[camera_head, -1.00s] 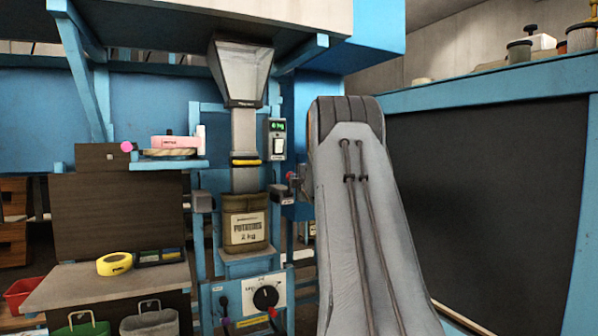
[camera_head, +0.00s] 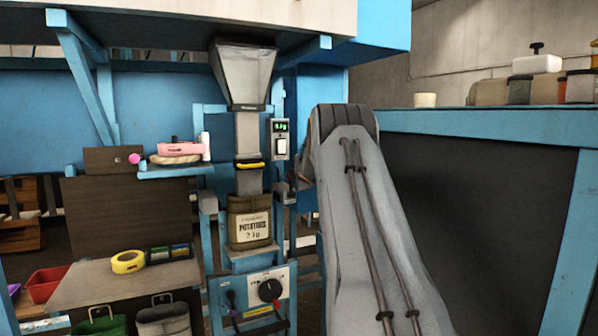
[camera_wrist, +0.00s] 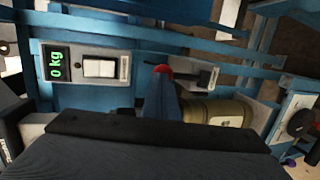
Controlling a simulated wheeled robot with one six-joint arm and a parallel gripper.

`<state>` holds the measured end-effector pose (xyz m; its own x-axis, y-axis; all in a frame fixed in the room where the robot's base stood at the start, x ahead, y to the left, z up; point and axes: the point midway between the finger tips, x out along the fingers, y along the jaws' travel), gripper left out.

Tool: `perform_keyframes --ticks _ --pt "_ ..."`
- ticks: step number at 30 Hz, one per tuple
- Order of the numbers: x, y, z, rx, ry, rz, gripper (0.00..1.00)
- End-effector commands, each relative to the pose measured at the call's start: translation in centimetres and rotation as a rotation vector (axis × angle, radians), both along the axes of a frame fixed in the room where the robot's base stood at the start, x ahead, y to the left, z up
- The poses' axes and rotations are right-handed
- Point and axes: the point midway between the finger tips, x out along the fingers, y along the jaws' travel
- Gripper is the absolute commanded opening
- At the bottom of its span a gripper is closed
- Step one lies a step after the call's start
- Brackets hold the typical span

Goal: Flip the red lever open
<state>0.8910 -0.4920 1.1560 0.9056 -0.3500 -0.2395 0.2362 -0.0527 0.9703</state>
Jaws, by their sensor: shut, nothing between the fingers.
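The red lever's round red knob (camera_wrist: 163,70) shows in the wrist view, just above the middle, with a blue upright piece directly below it. My gripper (camera_wrist: 165,126) fills the bottom of the wrist view as a dark, wide shape. It is shut and empty, just in front of the knob in the picture; I cannot tell whether they touch. In the head view my grey-sleeved arm hides the gripper, and I cannot make out the red knob. A potato sack (camera_head: 250,222) stands under the filling chute (camera_head: 248,140), left of my arm.
A scale display with a white switch (camera_head: 280,139) is beside the chute; it also shows in the wrist view (camera_wrist: 98,68). A control panel with a black dial (camera_head: 269,290) is below the sack. A bench with yellow tape (camera_head: 128,262) is left. A dark panel stands right.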

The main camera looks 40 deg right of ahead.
Motion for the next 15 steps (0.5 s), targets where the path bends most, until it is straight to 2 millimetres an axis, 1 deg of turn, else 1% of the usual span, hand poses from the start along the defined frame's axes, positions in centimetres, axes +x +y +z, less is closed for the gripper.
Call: perform_keyframes --ticks 6,15 --pt "0.57 0.56 0.26 -0.001 -0.001 0.007 0.00" --pt "0.87 0.78 0.25 -0.001 -0.002 0.011 0.00"
